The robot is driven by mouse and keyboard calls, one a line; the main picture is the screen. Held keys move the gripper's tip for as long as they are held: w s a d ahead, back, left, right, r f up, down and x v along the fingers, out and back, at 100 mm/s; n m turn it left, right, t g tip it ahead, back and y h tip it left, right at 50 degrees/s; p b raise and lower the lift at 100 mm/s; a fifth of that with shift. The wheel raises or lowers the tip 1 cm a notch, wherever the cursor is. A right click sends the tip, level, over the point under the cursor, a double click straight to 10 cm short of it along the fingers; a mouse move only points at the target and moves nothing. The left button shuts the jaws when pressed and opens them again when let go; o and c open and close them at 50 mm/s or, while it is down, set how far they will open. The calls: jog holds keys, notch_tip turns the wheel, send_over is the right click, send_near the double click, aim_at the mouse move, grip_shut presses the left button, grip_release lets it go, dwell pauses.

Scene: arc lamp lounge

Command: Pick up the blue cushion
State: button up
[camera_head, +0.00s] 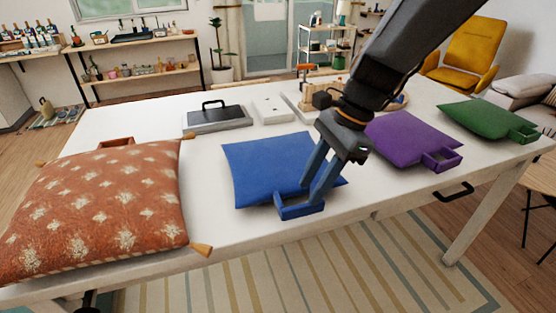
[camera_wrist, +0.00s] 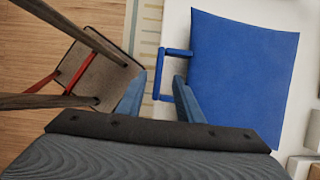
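The blue cushion (camera_head: 262,168) lies flat on the white table, near its front edge. A blue U-shaped handle (camera_head: 299,209) sticks out from its front side. My gripper (camera_head: 308,194) points down at this handle, with its two blue-grey fingers apart. In the wrist view, the cushion (camera_wrist: 245,70) is at the right and the outer bar of the handle (camera_wrist: 157,75) shows between the fingertips of my gripper (camera_wrist: 160,80). The fingers hold nothing that I can see. I cannot tell whether they touch the handle. My gripper hides part of the cushion's right side.
An orange patterned cushion (camera_head: 100,210) lies left of the blue one. A purple cushion (camera_head: 405,135) and a green cushion (camera_head: 485,117) lie to the right. A black-handled case (camera_head: 217,117) and a white box (camera_head: 272,109) stand behind. The wrist view shows a chair (camera_wrist: 95,75) beside the table.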

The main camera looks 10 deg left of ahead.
aim_at(305, 205)
jog(key=shift+d+p+x, duration=0.15)
jog(key=shift+p+x, duration=0.2)
jog(key=shift+x, duration=1.35)
jog(key=shift+d+p+x, duration=0.15)
jog(key=shift+p+x, duration=0.15)
jog(key=shift+x, duration=1.4)
jog(key=shift+f, duration=0.1)
grip_shut()
